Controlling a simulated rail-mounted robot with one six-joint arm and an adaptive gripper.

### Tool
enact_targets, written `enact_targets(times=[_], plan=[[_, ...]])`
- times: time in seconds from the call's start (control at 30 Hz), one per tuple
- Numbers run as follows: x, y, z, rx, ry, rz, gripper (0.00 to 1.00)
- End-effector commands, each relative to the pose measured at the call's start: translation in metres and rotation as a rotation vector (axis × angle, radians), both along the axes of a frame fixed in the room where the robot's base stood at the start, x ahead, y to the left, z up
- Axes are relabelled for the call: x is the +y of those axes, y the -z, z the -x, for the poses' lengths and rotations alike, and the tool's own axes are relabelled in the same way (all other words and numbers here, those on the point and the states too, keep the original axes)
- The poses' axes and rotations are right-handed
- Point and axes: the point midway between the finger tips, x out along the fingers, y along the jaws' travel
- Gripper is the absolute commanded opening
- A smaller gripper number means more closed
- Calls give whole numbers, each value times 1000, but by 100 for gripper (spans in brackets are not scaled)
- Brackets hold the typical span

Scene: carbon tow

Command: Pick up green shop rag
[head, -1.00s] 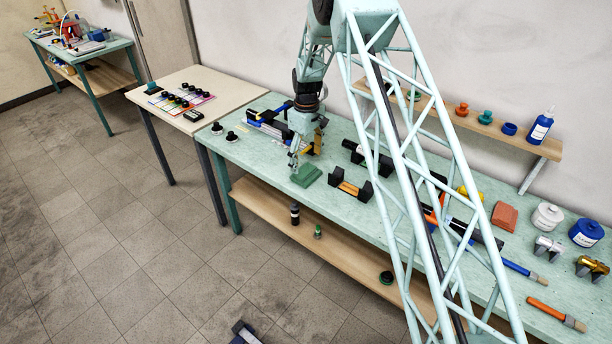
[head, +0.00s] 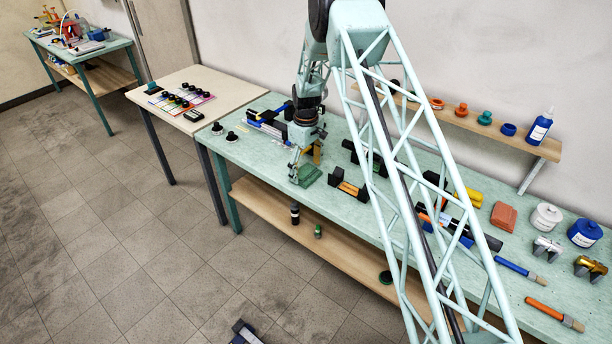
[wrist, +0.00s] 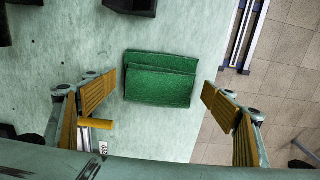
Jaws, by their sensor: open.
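The green shop rag (wrist: 158,82) lies folded on the pale green bench near its front edge. In the wrist view it sits between the two yellow-padded fingers of my gripper (wrist: 160,95), with a gap on both sides. My gripper is open and empty. In the head view my gripper (head: 304,165) hangs low over the bench at the rag (head: 311,175), and one finger hides part of it. I cannot tell the exact height of the fingertips above the bench.
A black holder with a wooden piece (head: 348,187) stands just right of the rag. Black round parts (head: 231,136) stand on the bench to the left. The bench's front edge is close to the rag, with the tiled floor (wrist: 278,75) beyond.

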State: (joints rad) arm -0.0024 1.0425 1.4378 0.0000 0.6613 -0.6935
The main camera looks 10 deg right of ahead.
Motion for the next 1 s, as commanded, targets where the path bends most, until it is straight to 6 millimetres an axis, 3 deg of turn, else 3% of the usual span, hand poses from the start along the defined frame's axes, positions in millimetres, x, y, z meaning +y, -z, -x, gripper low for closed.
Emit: enact_targets(times=[0.5, 0.77, 1.0], plan=[[0, 0, 0, 0, 0, 0, 78], [0, 0, 0, 0, 0, 0, 56], [0, 0, 0, 0, 0, 0, 54]])
